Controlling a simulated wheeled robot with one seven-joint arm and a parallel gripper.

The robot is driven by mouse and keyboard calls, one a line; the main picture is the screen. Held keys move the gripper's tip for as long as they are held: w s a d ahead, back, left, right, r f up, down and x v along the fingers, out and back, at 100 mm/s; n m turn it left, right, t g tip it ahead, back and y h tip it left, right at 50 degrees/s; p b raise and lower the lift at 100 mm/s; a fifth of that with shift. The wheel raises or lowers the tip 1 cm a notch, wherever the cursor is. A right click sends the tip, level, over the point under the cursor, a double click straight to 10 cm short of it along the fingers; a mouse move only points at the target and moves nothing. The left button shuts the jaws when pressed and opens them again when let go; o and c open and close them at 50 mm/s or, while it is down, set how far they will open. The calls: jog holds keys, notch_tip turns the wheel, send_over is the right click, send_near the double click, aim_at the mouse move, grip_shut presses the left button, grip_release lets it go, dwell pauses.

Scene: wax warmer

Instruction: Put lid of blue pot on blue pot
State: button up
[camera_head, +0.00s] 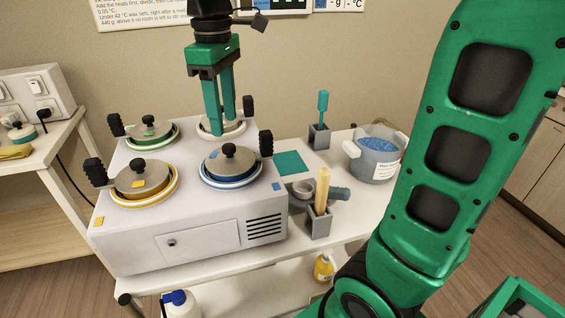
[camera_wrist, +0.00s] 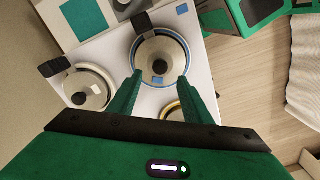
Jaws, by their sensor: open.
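The blue pot (camera_head: 231,182) is at the front right of the white warmer, with a blue rim and a black side handle. My gripper (camera_head: 215,132) is open and empty, pointing down above the pots. In the wrist view its fingertips (camera_wrist: 160,75) frame the blue lid's knob from above, apart from it.
A yellow pot (camera_head: 172,188), a green pot (camera_head: 177,132) and a white pot (camera_head: 240,126) share the warmer (camera_head: 190,220). To the right stand a grey bucket (camera_head: 374,168) of blue beads and two holders (camera_head: 319,222) with upright sticks. A teal mat (camera_head: 293,162) lies beside the warmer.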

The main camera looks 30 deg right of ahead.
jog(key=shift+r, duration=0.65)
jog(key=shift+r, duration=0.15)
